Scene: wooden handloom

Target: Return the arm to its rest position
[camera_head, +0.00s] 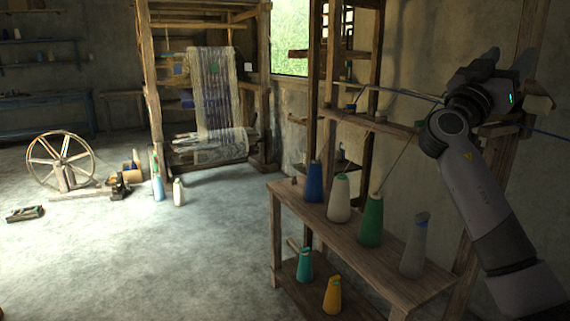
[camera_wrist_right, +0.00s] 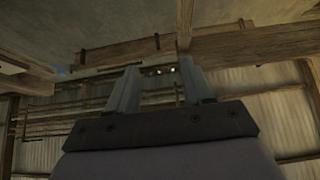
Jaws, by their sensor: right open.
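My right arm (camera_head: 472,180) comes up from the lower right corner in the head view and is bent, with its wrist raised at the upper right in front of the wall and posts. In the right wrist view my right gripper (camera_wrist_right: 160,88) has its two fingers apart, with nothing between them. Wooden beams (camera_wrist_right: 255,45) and the roof show beyond the fingers. In the head view the fingertips are hard to make out. My left gripper is not in view.
A wooden shelf (camera_head: 428,284) holding blue, white, green and grey yarn cones stands left of my right arm. A thread (camera_head: 400,160) rises from the green cone (camera_head: 371,222). A loom (camera_head: 151,75) and a spinning wheel (camera_head: 62,162) stand farther back; the left floor is mostly clear.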

